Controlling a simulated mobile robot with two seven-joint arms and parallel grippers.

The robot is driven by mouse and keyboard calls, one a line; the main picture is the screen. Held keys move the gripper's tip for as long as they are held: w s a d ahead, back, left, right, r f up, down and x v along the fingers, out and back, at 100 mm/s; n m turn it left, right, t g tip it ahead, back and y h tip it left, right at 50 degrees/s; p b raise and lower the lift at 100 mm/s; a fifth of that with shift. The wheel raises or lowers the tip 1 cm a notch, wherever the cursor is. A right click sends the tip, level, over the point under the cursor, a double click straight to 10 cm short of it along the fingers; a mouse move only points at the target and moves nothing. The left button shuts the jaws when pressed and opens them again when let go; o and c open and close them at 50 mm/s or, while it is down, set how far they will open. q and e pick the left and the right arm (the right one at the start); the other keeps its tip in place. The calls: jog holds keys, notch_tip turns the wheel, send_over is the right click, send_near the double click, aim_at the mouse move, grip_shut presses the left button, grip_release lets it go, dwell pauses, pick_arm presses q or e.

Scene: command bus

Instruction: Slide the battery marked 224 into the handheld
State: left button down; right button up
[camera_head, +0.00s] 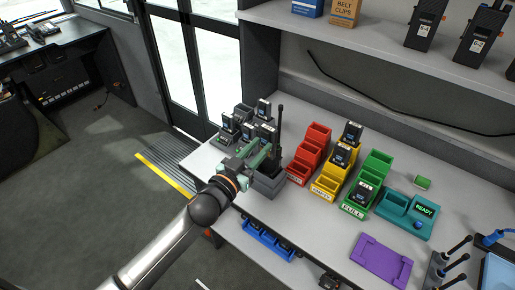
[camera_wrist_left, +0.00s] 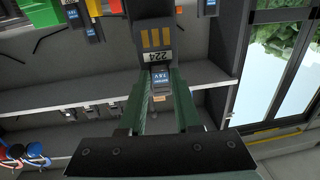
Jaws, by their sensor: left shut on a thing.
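The battery marked 224 (camera_wrist_left: 158,52) is between the green fingers of my left gripper (camera_wrist_left: 161,85) in the left wrist view. In the head view my left gripper (camera_head: 255,155) is beside the black handheld (camera_head: 278,145), whose antenna points up from a dark grey stand (camera_head: 268,184) on the counter. The gripper and arm hide part of the stand. A dark body lies close past the battery's contacts in the wrist view; I cannot tell whether they touch. My right gripper is not in view.
Several batteries stand in a grey rack (camera_head: 228,134) behind my gripper. Red (camera_head: 309,149), yellow (camera_head: 327,184) and green (camera_head: 378,166) stepped bins are to the right. A teal READY tray (camera_head: 397,204) and a purple tray (camera_head: 381,262) lie further right. A shelf overhangs the back.

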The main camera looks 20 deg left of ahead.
pick_arm(q)
jog(key=shift+f, duration=0.2)
jog(key=b, duration=0.7)
send_near(268, 160)
jog(key=shift+r+x, duration=0.1)
jog(key=shift+x, duration=1.1)
jog(key=shift+r+x, duration=0.15)
jog(key=shift+x, duration=1)
jog(key=shift+f, duration=0.3)
jog(key=c, duration=0.5)
grip_release()
jog(key=v, duration=1.2)
jog(key=shift+s+a+b, duration=0.1)
jog(key=shift+s+b, duration=0.15)
jog(key=shift+b, duration=0.1)
